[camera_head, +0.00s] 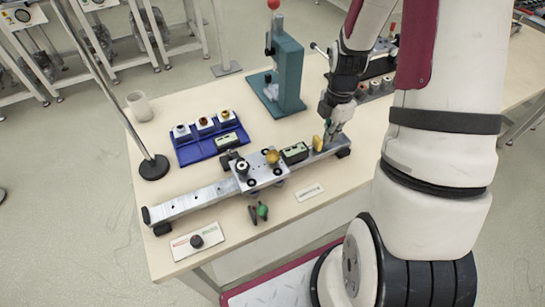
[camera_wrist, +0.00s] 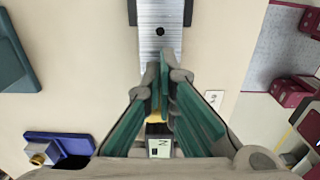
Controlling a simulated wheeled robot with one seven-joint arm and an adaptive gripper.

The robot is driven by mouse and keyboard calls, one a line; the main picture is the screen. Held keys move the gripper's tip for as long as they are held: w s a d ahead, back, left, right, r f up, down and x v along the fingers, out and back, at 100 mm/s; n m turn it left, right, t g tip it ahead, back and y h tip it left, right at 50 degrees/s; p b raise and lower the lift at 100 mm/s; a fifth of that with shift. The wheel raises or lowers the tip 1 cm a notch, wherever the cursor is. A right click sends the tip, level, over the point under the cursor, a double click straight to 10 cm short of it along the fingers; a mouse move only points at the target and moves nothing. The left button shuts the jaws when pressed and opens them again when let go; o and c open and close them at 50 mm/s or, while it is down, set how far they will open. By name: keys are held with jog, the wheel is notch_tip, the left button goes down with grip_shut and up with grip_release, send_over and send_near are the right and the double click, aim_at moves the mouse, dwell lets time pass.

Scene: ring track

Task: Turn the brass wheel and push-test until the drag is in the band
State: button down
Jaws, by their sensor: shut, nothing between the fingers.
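A metal rail (camera_head: 192,202) runs across the table; its right part also shows in the wrist view (camera_wrist: 160,17). A grey carriage plate (camera_head: 262,177) sits on it, with a round brass wheel (camera_head: 272,158) and a dark knob (camera_head: 242,166) on top. A dark green box with a pale display (camera_head: 294,153) stands right of the plate, and it shows in the wrist view (camera_wrist: 160,147). A yellow piece (camera_head: 318,143) stands just right of that box. My gripper (camera_head: 331,143) is shut and empty over the rail's right end, beside the yellow piece; contact is unclear.
A blue tray (camera_head: 206,148) with several small parts lies behind the rail. A green press (camera_head: 288,75) stands at the back. A card with a black knob (camera_head: 195,242) lies front left. A pole on a black base (camera_head: 154,168) and a cup (camera_head: 140,107) stand left.

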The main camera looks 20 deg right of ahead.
dwell(0.4)
jog(key=shift+a, duration=0.4)
